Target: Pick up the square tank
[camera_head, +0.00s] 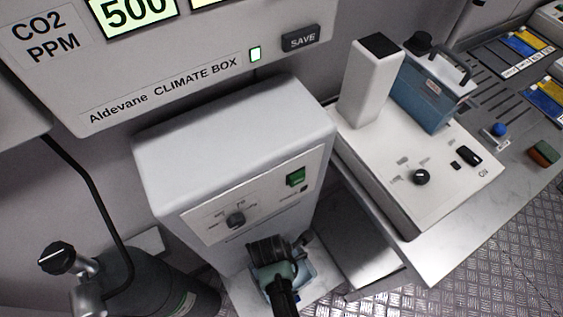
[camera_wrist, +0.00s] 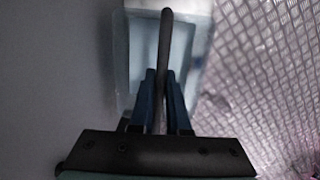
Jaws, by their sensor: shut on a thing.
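The square tank (camera_wrist: 183,45) is pale blue and box-shaped, with a dark bar handle (camera_wrist: 165,35) across its top. In the wrist view, my gripper (camera_wrist: 162,75) has its two blue fingers shut on that handle from both sides. The tank lies directly beyond the fingers. In the head view, my gripper and wrist largely cover the tank, and only a pale blue part (camera_head: 306,272) shows at the bottom middle, in front of the white machine. I cannot tell whether the tank is resting or lifted.
A white machine (camera_head: 240,130) with a knob and green switch stands close behind. A dark gas cylinder (camera_head: 160,290) stands at left. Patterned metal floor (camera_head: 500,250) is open at right.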

